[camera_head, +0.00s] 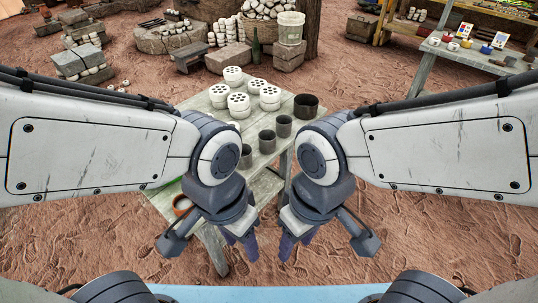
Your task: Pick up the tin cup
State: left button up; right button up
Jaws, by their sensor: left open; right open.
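I cannot tell which one is the tin cup. The near cup is partly hidden by my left arm. My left gripper (240,246) hangs pointing down in front of the cups, nearer to me, open and empty. My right gripper (294,243) hangs just right of it, also open and empty. Neither gripper touches a cup.
Stacks of white perforated discs (238,104) and a dark round pot (306,106) stand behind the cups. Another table (470,60) with small goods is at the far right.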

aim_at(267, 137)
jog(key=u, duration=0.85)
jog(key=i, duration=0.55)
jog(key=z, duration=0.45)
